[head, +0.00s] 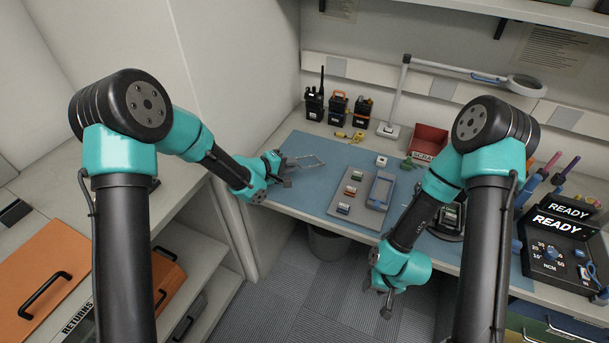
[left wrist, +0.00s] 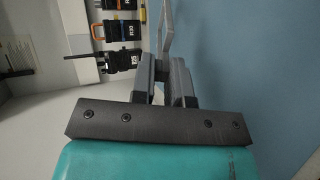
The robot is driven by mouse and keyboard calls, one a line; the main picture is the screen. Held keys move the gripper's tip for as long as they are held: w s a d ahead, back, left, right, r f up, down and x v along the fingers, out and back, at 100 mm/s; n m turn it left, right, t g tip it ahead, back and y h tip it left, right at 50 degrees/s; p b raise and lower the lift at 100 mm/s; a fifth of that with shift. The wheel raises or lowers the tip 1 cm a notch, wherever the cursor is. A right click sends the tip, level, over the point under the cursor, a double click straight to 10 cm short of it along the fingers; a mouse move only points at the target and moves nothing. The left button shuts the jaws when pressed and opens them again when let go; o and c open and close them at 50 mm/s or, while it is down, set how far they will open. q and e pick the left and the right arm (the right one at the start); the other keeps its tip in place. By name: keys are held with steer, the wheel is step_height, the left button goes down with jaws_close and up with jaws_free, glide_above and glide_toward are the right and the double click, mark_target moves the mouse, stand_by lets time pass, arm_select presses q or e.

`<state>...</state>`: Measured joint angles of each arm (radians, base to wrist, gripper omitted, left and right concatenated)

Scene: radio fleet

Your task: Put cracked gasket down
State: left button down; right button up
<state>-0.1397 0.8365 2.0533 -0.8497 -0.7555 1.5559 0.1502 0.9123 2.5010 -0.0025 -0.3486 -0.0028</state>
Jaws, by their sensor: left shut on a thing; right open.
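The cracked gasket (head: 305,163) is a thin grey rectangular frame. My left gripper (head: 284,168) is shut on one end of it and holds it over the left part of the blue mat (head: 290,198). In the left wrist view the gasket (left wrist: 167,30) sticks out beyond the closed fingers; I cannot make out a crack. Whether it touches the mat is unclear. My right gripper (head: 386,306) is open and empty, pointing down in front of the bench edge.
A red bin (head: 428,142) marked SCRAP stands at the back of the bench. A grey tray (head: 340,208) with small parts and a blue-rimmed holder lies mid-mat. Several radios (head: 338,108), a yellow tool (head: 357,137) and a lamp (head: 390,130) stand behind. A torque unit (head: 556,252) is at right.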

arm_select(q)
steer(key=shift+f, duration=1.35)
steer(key=c, duration=1.3)
jaws_free()
steer(key=shift+v, duration=4.05)
